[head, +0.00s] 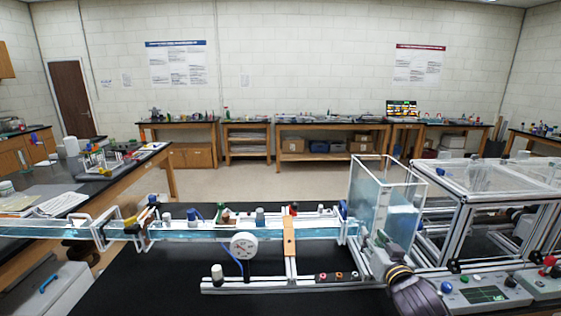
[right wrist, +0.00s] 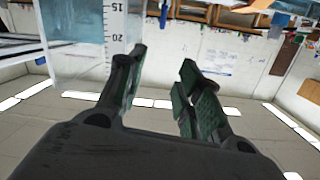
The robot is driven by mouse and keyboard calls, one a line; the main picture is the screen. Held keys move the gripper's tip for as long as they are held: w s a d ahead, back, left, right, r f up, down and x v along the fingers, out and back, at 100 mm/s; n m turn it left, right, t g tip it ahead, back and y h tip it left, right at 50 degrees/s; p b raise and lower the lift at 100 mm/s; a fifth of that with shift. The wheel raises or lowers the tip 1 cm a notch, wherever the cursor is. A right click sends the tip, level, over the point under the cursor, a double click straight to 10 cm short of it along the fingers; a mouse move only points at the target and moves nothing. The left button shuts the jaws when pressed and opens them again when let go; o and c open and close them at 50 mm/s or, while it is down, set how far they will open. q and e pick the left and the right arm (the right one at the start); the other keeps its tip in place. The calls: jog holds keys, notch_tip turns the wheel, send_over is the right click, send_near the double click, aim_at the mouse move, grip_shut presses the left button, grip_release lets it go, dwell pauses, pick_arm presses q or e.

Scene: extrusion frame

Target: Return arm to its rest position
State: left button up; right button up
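My right gripper (head: 378,248) shows in the head view at the lower right of centre, in front of the clear water tank (head: 367,200). My dark right forearm comes up from the bottom edge. In the right wrist view the two green-padded fingers (right wrist: 163,62) stand apart with nothing between them. The tank's white scale strip (right wrist: 115,30), marked 15 and 20, appears beyond the left finger. Whether the gripper touches the tank or the bench rig cannot be told. My left gripper is in neither view.
A long water channel (head: 190,233) with a round gauge (head: 244,245) runs left from the tank. An aluminium extrusion frame (head: 462,215) with clear panels stands at right. A control box (head: 484,295) sits close to my right forearm. Black bench top (head: 150,285) is bare at front left.

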jog(key=s+a+f+n+g, duration=0.15)
jog(key=s+f+g, duration=0.55)
jog(key=s+f, duration=0.8)
jog(key=s+a+f+n+g, duration=0.25)
jog(key=s+f+g, duration=0.35)
jog(key=s+f, duration=0.6)
jog(key=s+d+f+g+b, duration=0.1)
jog(key=s+f+b, duration=0.15)
jog(key=f, duration=1.55)
jog(key=s+d+f+b, duration=0.1)
jog(key=f+b, duration=0.2)
jog(key=f, duration=1.5)
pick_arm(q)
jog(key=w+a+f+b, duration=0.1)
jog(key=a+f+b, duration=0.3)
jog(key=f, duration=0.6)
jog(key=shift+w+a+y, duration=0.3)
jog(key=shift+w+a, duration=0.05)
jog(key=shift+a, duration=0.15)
pick_arm(e)
jog(key=s+d+f, duration=0.3)
jog(key=s+f, duration=0.7)
jog(key=f, duration=0.2)
jog(key=s+d+f+g, duration=0.1)
jog(key=s+d+f, duration=0.2)
jog(key=s+f, duration=0.8)
jog(key=shift+s+f+h, duration=0.25)
jog(key=shift+f+h, duration=0.05)
jog(key=shift+f, duration=0.5)
